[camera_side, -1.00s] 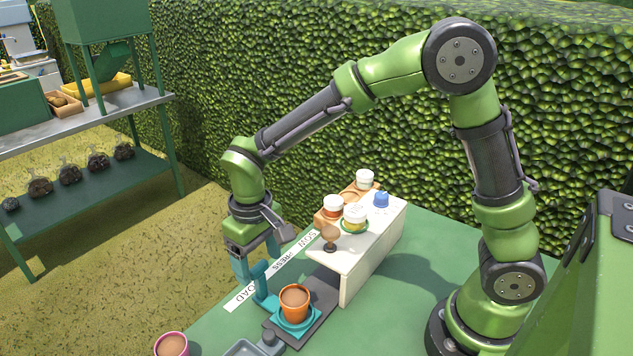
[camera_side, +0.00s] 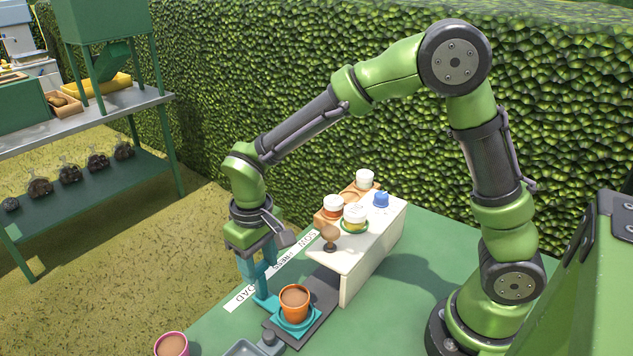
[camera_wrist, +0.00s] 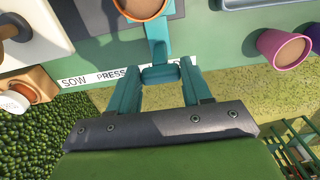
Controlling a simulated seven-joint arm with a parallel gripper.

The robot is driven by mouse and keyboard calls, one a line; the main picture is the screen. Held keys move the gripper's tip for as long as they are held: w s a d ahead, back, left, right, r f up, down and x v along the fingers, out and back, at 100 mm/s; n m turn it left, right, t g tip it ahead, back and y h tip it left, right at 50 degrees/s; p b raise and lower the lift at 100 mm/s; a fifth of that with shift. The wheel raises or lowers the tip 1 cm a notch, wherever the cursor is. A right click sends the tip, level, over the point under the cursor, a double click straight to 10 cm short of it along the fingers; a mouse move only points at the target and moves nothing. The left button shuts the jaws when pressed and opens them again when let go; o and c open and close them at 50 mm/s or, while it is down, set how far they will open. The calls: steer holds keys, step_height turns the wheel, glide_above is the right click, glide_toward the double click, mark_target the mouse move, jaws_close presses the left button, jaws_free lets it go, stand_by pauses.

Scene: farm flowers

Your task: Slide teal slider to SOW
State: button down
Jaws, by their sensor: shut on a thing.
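The teal slider (camera_side: 297,327) sits on a dark rail at the LOAD end of the label strip and carries an orange pot of soil (camera_side: 294,301). Its arm and upright handle reach left, toward my gripper (camera_side: 263,280). My gripper's teal fingers are shut on the handle. In the wrist view, the handle (camera_wrist: 160,75) lies between the fingertips of my gripper (camera_wrist: 160,83), with the slider's arm running up to the orange pot (camera_wrist: 140,8). The SOW label (camera_side: 311,241) is at the far end of the strip, beside the white stand.
A magenta pot (camera_side: 171,345) stands at the front left. A grey tray (camera_side: 243,350) lies near the rail's front end.

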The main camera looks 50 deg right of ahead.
steer(key=d, duration=2)
steer(key=shift+d, duration=0.35)
steer(key=shift+r, duration=0.1)
steer(key=c, duration=0.6)
jaws_free()
steer(key=shift+d, duration=0.1)
steer(key=shift+o, duration=0.6)
steer(key=shift+a, duration=0.2)
step_height(320, 180, up, 17)
